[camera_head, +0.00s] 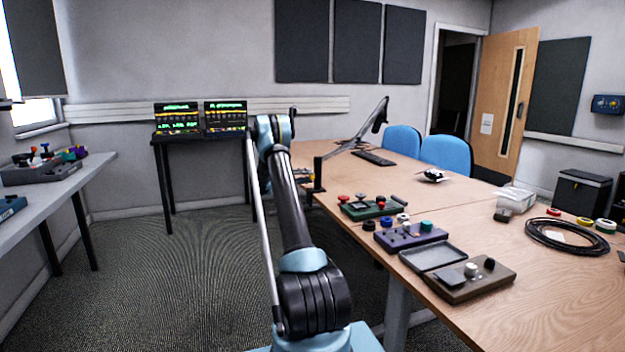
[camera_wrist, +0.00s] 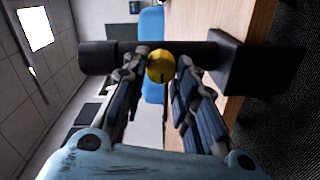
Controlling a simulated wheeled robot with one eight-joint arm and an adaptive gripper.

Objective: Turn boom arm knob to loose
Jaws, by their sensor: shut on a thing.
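The boom arm (camera_head: 354,139) is mounted on a black post (camera_head: 318,176) at the table's left edge in the head view. In the wrist view the dark post (camera_wrist: 98,58) runs sideways across the picture, with a flared black end (camera_wrist: 240,68) at right. The round yellow knob (camera_wrist: 160,66) sits at the middle of the post. My gripper (camera_wrist: 161,68) has one finger on each side of the knob and is shut on it. A dark mark shows on the knob's face. In the head view my arm hides most of the gripper, and the knob cannot be made out.
The wooden table (camera_head: 465,207) extends right of the post. A coiled black cable (camera_head: 567,237) lies at right. Blue chairs (camera_head: 447,153) stand behind.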

